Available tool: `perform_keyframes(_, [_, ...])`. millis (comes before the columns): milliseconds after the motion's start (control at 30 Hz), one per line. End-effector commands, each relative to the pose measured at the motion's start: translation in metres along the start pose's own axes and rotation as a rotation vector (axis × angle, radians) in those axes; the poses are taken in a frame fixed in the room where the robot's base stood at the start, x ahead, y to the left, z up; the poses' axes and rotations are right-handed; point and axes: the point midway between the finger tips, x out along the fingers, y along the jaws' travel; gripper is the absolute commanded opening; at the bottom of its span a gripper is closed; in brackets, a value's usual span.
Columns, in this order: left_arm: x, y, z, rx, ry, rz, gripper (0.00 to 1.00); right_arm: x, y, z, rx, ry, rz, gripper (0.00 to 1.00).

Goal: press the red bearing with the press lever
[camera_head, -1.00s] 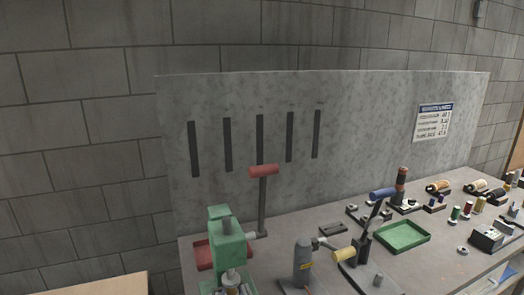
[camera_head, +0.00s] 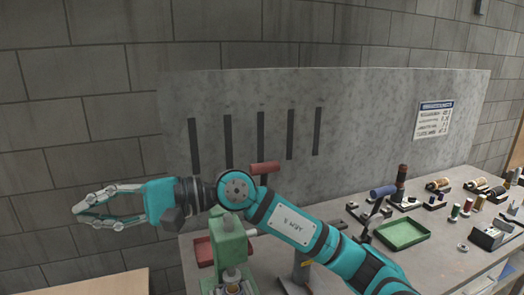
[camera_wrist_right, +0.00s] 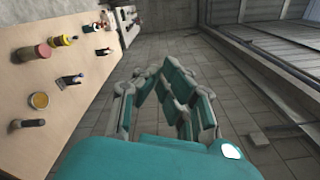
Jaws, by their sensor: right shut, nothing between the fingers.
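The green press (camera_head: 229,243) stands at the front left of the workbench. Its lever has a red grip (camera_head: 265,167) at the top. My right arm crosses in front of the lever and hides most of its shaft. My right gripper (camera_head: 77,208) points left, well to the left of the press and clear of it. Its fingertips meet with nothing between them. It also shows in the right wrist view (camera_wrist_right: 155,75), above the floor. I cannot make out the red bearing for certain; the foot of the press is cut off by the lower edge. My left gripper is out of view.
A red tray (camera_head: 203,251) sits behind the press. A green tray (camera_head: 402,233) and several spools and tools are to the right. A grey backboard (camera_head: 370,125) stands behind the bench. A wooden table (camera_wrist_right: 60,85) with small items is left in the wrist view.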

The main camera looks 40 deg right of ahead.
Motion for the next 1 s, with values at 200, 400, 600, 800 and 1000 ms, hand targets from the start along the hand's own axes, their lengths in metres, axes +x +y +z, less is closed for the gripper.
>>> perform_keyframes(200, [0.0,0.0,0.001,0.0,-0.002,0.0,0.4,-0.118,-0.047,-0.095,-0.795,0.48,0.689,0.0])
perform_keyframes(400, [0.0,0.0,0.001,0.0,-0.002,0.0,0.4,-0.264,-0.111,-0.109,-0.967,0.782,1.177,0.0])
perform_keyframes(600, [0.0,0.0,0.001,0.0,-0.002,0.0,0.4,-0.321,-0.13,-0.097,-0.948,0.87,1.352,0.0])
perform_keyframes(800, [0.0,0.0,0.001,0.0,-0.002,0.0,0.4,-0.324,-0.13,-0.096,-0.945,0.872,1.364,0.0])
perform_keyframes(1000, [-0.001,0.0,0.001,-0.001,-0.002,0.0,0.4,-0.323,-0.129,-0.098,-0.945,0.871,1.362,0.0])
